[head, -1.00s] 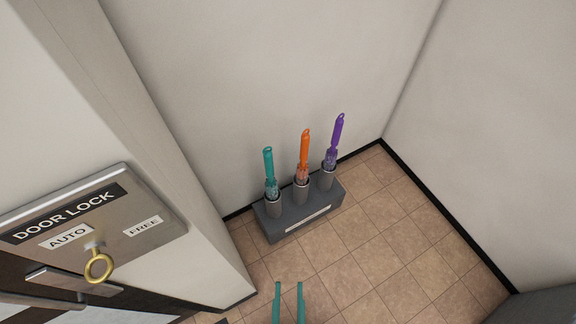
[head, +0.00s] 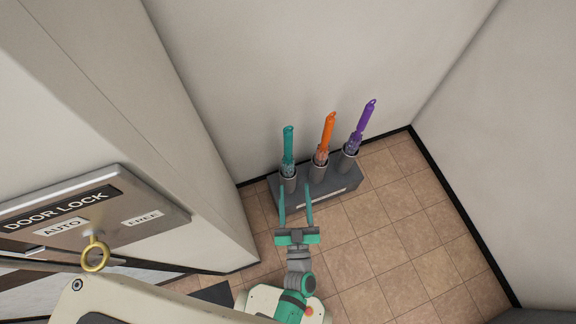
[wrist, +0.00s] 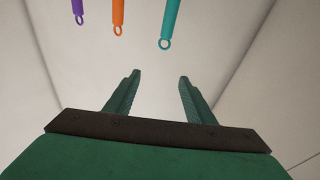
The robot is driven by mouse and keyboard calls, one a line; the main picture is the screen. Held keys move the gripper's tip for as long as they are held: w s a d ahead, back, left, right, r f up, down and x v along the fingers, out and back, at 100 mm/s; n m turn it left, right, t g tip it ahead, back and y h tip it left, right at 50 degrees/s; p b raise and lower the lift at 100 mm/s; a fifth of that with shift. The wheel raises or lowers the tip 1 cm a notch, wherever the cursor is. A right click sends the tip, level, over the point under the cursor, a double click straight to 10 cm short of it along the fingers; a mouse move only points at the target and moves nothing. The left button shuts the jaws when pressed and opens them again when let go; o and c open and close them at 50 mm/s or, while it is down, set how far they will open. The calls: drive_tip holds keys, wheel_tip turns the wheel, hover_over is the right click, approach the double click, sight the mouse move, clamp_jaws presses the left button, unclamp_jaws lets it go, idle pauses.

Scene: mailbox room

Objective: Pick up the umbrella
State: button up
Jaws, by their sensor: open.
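Three closed umbrellas stand upright in a dark grey stand against the wall: a teal umbrella (head: 288,145), an orange umbrella (head: 326,134) and a purple umbrella (head: 364,124). My gripper (head: 295,187) is open and empty, its fingers reaching toward the stand (head: 318,190) and overlapping its front in the head view. In the wrist view, the looped ends of the teal umbrella (wrist: 169,24), orange umbrella (wrist: 118,16) and purple umbrella (wrist: 77,10) hang in at the top, beyond my open fingers (wrist: 157,88). The teal one is nearest the line between the fingers.
A metal door lock panel (head: 150,200) with a gold key ring (head: 95,254) is at the left. A wall edge (head: 215,150) stands left of the umbrellas. Tiled floor (head: 400,240) is clear to the right, up to the right wall (head: 500,130).

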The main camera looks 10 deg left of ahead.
drive_tip(key=w+a+f+n+g+y, duration=0.25)
drive_tip(key=w+f+y, duration=0.2)
drive_tip(key=w, duration=0.45)
drive_tip(key=n+g+y, duration=0.2)
drive_tip(key=g, duration=0.1)
approach(291, 147)
drive_tip(key=x, duration=0.4)
drive_tip(key=shift+w+a+r, duration=0.2)
drive_tip(key=shift+a, duration=0.1)
drive_tip(key=shift+w+a+g, duration=0.2)
drive_tip(key=shift+w+g, duration=0.05)
drive_tip(key=shift+w, duration=0.05)
drive_tip(key=x, duration=1)
drive_tip(key=shift+f, duration=0.25)
drive_tip(key=shift+a, duration=0.1)
clamp_jaws()
